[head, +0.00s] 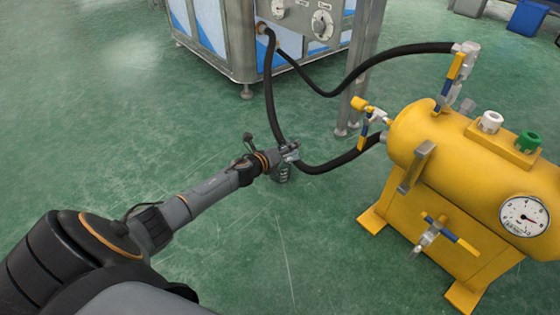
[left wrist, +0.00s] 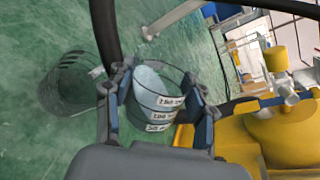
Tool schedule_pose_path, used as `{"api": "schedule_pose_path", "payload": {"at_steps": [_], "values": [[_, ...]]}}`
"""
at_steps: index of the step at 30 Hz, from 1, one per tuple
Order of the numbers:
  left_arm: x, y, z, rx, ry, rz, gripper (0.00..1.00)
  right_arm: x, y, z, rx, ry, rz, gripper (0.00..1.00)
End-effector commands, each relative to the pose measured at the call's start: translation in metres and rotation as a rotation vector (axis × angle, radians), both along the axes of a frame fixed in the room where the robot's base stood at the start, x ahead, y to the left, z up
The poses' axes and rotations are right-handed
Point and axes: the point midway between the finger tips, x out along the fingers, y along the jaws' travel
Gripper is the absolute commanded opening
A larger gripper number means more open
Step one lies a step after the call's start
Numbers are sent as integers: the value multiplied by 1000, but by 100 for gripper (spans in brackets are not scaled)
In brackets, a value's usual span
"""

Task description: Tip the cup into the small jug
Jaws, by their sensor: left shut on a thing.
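My left gripper (head: 288,154) reaches out over the green floor, left of the yellow tank. In the left wrist view its two fingers (left wrist: 160,105) are shut around a clear cup (left wrist: 155,88) with several white labels and a pale bluish-white content. In the head view the cup (head: 283,173) is small beneath the fingers, its tilt hard to tell. A second clear, dark-looking vessel (left wrist: 70,85), seemingly the small jug, shows left of the fingers in the left wrist view, apart from the cup. I cannot make it out in the head view. My right gripper is not in view.
A yellow pressure tank (head: 470,160) with valves and a gauge (head: 524,215) stands at the right. Black hoses (head: 335,165) run from it to a steel-framed machine (head: 240,40) at the back and pass close to my left gripper. The floor at the left is clear.

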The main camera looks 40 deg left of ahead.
Motion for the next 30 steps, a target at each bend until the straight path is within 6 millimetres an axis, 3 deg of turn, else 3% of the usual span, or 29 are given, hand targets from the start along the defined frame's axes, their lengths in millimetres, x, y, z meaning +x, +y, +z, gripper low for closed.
{"api": "schedule_pose_path", "payload": {"at_steps": [30], "values": [[0,0,-7,-148,45,-2,16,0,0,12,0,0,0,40]]}}
